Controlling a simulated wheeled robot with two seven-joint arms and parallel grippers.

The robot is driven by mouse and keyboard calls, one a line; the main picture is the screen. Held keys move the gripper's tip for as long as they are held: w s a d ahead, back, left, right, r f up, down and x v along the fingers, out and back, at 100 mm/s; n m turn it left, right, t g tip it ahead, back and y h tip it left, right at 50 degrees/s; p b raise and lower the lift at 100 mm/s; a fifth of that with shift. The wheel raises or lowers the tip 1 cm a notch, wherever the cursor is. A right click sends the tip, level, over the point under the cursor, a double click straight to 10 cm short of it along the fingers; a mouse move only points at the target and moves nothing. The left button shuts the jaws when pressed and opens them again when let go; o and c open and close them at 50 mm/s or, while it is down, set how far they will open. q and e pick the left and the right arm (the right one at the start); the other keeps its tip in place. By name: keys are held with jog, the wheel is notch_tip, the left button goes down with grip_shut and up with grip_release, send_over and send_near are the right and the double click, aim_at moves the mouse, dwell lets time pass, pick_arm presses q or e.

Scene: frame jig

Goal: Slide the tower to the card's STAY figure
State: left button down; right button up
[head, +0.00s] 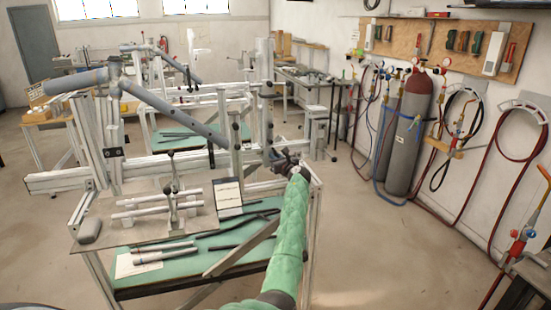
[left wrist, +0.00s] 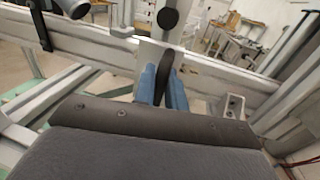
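The frame jig's long grey rail (head: 150,169) runs across the stand. An upright grey tower (head: 235,145) stands on it towards its right end, with a dark-clamped post (head: 267,125) close by. My left gripper (head: 287,165), on a green-sleeved arm, is at the rail's right end. In the left wrist view, its blue fingertips (left wrist: 164,88) lie on both sides of a black lever (left wrist: 164,75) and look closed on it. The rail (left wrist: 100,42) also shows there. A pale card (head: 227,194) stands below the tower; its figures are too small to read. My right gripper is not in view.
A blue-grey tube (head: 170,112) slants across the jig. A plate (head: 140,228) with several tubes sits in front, above a green shelf (head: 200,249) with dark tubes. Gas cylinders (head: 408,135) and hoses stand at the right wall. The floor between is free.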

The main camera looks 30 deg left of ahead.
pick_arm(q)
jog(key=shift+w+d, duration=0.1)
